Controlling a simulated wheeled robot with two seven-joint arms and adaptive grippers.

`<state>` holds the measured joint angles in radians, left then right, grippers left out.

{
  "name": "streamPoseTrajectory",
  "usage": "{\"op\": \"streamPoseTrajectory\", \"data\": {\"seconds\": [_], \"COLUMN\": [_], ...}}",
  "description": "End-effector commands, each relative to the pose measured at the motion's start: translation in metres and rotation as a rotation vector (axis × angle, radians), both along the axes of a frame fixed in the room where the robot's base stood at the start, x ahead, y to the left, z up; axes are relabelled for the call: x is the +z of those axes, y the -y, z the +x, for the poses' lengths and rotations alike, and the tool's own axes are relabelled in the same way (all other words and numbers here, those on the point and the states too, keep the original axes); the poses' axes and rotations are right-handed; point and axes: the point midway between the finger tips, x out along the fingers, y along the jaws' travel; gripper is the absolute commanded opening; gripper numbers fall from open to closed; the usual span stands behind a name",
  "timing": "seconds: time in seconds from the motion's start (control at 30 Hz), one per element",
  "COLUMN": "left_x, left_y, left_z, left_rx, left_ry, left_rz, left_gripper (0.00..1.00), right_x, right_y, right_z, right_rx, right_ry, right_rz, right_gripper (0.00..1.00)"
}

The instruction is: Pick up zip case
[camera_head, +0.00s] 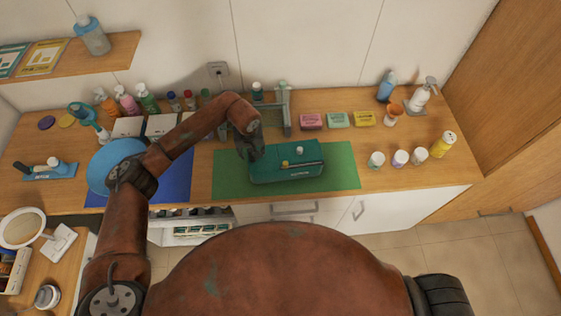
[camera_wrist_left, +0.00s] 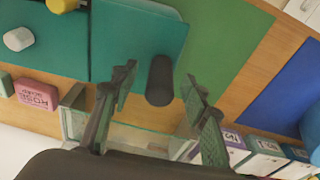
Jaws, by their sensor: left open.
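The teal zip case (camera_head: 288,173) lies on the green mat (camera_head: 342,168) near the middle of the counter. A yellow piece and a white piece show on its top. The case also fills the upper left of the left wrist view (camera_wrist_left: 125,35), with a dark rounded tab (camera_wrist_left: 160,80) at its near end. My left gripper (camera_head: 250,150) is above the case's left end, pointing down. In the wrist view its open fingers (camera_wrist_left: 158,76) stand on either side of the dark tab, with gaps showing. I cannot tell how far above it they are. My right gripper is not in view.
Small pink, mint and yellow boxes (camera_head: 338,119) lie behind the mat's right part. Several small jars (camera_head: 400,158) stand to the right. A blue mat (camera_head: 180,180) and blue round item (camera_head: 103,172) lie left, under my arm.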

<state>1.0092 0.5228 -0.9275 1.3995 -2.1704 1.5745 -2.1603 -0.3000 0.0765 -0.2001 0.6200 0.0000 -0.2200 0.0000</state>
Motion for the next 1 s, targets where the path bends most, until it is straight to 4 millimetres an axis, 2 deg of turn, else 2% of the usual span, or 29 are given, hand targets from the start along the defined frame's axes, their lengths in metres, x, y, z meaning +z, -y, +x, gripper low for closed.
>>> {"op": "streamPoseTrajectory", "data": {"seconds": [0.07,0.67,1.0], "left_x": [-0.0001,0.0004,0.0006], "left_y": [0.0,0.0,0.0], "left_z": [0.0,-0.0002,-0.0001], "left_rx": [0.0,0.0,0.0], "left_ry": [0.0,0.0,0.0], "left_rz": [0.0,0.0,-0.001], "left_gripper": [0.42,0.01,0.0], "right_x": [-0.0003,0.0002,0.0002], "right_y": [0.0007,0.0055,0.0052], "right_z": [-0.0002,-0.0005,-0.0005], "right_rx": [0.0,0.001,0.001], "right_ry": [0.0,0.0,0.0], "right_rz": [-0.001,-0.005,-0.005], "right_gripper": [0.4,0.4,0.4]}}
